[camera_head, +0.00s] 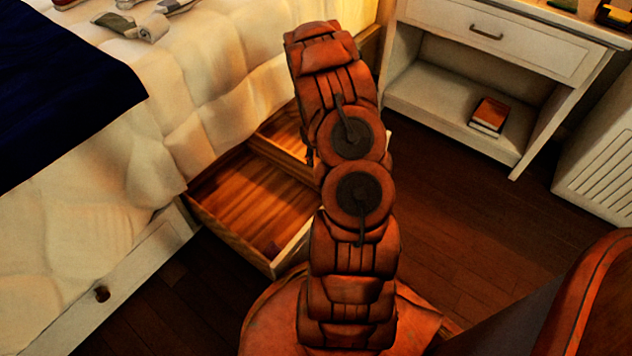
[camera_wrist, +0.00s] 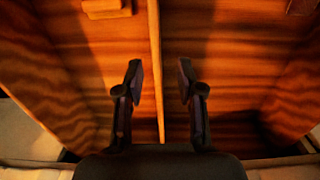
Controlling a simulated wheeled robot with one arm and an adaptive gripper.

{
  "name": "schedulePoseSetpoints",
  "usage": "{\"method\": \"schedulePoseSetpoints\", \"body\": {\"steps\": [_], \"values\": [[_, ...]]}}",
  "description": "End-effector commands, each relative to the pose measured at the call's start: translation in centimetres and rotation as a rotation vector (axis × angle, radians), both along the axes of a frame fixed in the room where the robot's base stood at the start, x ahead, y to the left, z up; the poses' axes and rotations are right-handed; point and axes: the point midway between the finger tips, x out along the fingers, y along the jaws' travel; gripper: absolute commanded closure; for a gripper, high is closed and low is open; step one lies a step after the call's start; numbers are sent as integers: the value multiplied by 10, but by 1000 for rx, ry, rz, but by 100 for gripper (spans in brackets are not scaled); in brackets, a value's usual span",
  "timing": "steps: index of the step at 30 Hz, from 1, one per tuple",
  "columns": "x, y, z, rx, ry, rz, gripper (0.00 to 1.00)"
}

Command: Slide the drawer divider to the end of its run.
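In the wrist view the divider (camera_wrist: 154,40) runs up the picture as a pale strip. My gripper (camera_wrist: 160,76) is open, one dark finger on each side of the strip. Gaps show between both fingers and the divider, the right one wider. I cannot tell how deep the fingertips reach beside it. My arm mostly hides the gripper in the head view.
The bed (camera_head: 110,190) borders the drawer on the left. A white nightstand (camera_head: 450,95) stands at the back right. Dark floor (camera_head: 465,225) lies open between.

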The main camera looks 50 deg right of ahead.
Motion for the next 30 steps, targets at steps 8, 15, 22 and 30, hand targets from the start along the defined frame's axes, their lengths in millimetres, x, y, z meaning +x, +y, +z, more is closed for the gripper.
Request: {"method": "schedulePoseSetpoints", "body": {"steps": [8,15,22,30], "values": [[0,-5,-27,-4,-1,7,62],[-1,-3,-50,-7,5,7,62],[-1,-4,-84,-9,4,6,62],[0,-5,-100,-5,-1,6,62]]}}
